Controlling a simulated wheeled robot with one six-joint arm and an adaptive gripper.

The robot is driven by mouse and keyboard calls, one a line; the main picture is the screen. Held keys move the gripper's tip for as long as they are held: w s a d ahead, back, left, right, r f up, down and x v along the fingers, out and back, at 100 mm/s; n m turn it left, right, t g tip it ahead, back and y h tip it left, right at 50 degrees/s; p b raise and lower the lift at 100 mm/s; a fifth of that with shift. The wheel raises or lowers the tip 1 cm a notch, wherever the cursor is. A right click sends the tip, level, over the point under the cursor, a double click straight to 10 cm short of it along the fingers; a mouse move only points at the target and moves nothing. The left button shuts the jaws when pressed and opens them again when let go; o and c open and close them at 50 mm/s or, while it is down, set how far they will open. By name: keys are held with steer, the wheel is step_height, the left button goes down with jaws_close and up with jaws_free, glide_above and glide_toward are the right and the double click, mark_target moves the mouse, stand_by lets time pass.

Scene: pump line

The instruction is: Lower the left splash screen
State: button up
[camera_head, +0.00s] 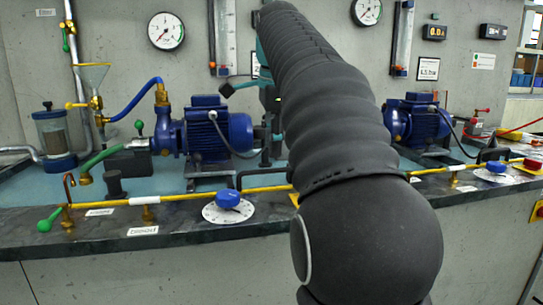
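I cannot clearly make out a left splash screen as a panel. A black bar handle (264,173) stands above the bench's front edge, right of the left blue pump; whether it belongs to the screen I cannot tell. My arm, in a dark ribbed sleeve, reaches across the middle and hides part of the bench behind it. Parts of my gripper (256,86) show left of the arm, near the wall and above and right of the left pump. Most of the gripper is hidden, so its opening and any contact cannot be judged.
The left pump (215,135) and right pump (417,122) stand on the bench. A yellow pipe (180,198) runs along its front, with a blue knob (228,199) on a white dial. A funnel (92,75), hoses and a clear pot (52,132) crowd the left.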

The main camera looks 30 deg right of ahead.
steer(key=shift+s+r, duration=0.15)
steer(key=shift+r, duration=0.8)
steer(key=shift+a, duration=0.1)
steer(key=shift+c, duration=0.2)
